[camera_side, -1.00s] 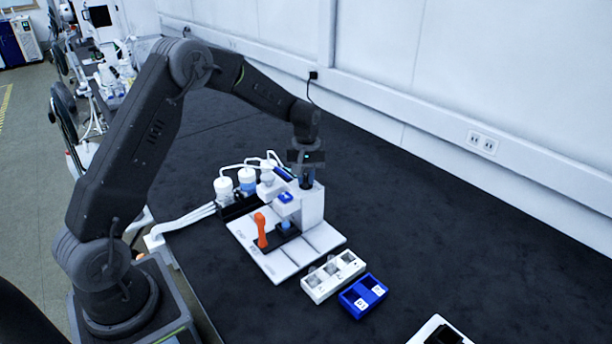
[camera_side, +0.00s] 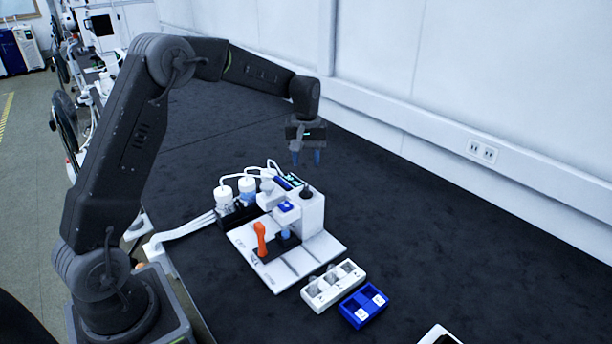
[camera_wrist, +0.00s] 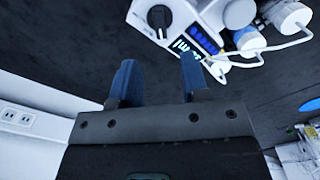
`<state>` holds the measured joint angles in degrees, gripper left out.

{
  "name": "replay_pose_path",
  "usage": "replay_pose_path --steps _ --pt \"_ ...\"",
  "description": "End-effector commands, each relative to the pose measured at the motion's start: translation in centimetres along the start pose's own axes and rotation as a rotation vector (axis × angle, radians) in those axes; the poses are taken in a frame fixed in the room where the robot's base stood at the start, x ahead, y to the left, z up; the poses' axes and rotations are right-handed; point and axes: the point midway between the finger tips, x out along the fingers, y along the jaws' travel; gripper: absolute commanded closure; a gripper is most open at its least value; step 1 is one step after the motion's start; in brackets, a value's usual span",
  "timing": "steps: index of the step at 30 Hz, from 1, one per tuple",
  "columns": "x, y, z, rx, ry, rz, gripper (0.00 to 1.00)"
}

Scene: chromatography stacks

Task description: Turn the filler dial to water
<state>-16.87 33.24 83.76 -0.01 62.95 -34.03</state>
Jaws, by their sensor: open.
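The white filler machine (camera_side: 313,217) stands on its white base plate on the dark bench. Its black dial (camera_side: 306,192) sits on top; the dial also shows in the wrist view (camera_wrist: 158,17) as a round knob. Which setting the dial points to is too small to read. Lit green and blue displays (camera_wrist: 192,43) show beside the dial in the wrist view. My gripper (camera_side: 307,158) is above the machine and apart from it. Its two blue fingers are spread and empty, and they also show in the wrist view (camera_wrist: 158,80).
An orange lever (camera_side: 260,240) stands at the front of the base plate. White-capped bottles (camera_side: 224,197) with tubes stand left of the machine. A white rack (camera_side: 333,284) and a blue rack (camera_side: 364,304) lie in front.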

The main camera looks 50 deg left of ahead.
Motion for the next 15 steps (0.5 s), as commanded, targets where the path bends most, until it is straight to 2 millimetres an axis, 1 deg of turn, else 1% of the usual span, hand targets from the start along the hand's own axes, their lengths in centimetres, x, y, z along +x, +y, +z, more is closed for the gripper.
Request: replay_pose_path --steps 1,6,10,15 --pt "-1.2 0.1 -0.1 0.0 0.004 0.003 0.58" --pt "-3.9 0.0 -0.1 0.0 0.002 0.002 0.58" --pt "-5.0 0.0 0.0 -0.001 0.001 0.001 0.58" --pt "-5.5 0.0 0.0 -0.001 0.0 0.0 0.58"
